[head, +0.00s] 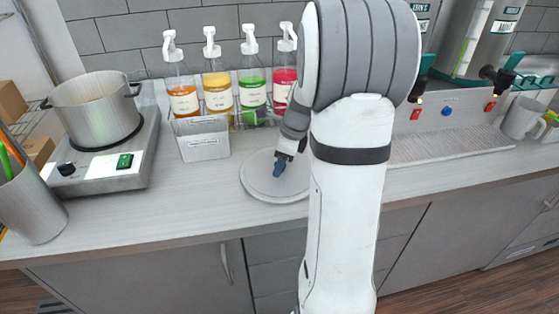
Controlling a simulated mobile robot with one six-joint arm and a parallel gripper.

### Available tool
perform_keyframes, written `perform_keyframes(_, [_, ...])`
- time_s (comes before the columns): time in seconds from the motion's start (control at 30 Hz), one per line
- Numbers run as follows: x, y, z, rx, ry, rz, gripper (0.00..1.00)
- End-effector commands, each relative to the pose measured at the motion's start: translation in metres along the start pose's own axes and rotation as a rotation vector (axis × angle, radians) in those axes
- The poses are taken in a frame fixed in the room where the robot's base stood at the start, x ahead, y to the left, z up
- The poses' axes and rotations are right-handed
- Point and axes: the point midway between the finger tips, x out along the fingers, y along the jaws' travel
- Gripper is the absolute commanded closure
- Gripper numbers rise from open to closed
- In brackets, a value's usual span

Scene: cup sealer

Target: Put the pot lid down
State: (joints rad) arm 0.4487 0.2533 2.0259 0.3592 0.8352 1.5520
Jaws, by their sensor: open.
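The pot lid (262,187) is a flat, round, light grey disc. It lies on the counter in the middle of the head view, in front of the syrup bottles. My gripper (279,168) is open over the middle of the lid, at its knob. The knob is mostly hidden by the dark fingers, and I cannot tell whether they touch it. The steel pot (97,112) stands uncovered on the hot plate (110,160) at the left, with brownish contents showing.
A small clear bin (203,140) stands just left of the lid. Several pump bottles (217,92) stand behind. A steel cup with utensils (33,205) is at the front left. A drip tray (450,146) lies to the right. The counter's front strip (170,215) is clear.

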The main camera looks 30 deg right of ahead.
Motion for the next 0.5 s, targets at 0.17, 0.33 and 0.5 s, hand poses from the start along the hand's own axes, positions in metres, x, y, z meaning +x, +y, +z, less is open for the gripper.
perform_keyframes(0.17, [-0.006, -0.001, 0.001, 0.0, 0.0, -0.003, 0.48])
perform_keyframes(0.33, [-0.034, -0.001, 0.0, 0.0, -0.001, -0.006, 0.48])
perform_keyframes(0.5, [-0.072, -0.001, 0.0, 0.0, -0.001, -0.007, 0.48])
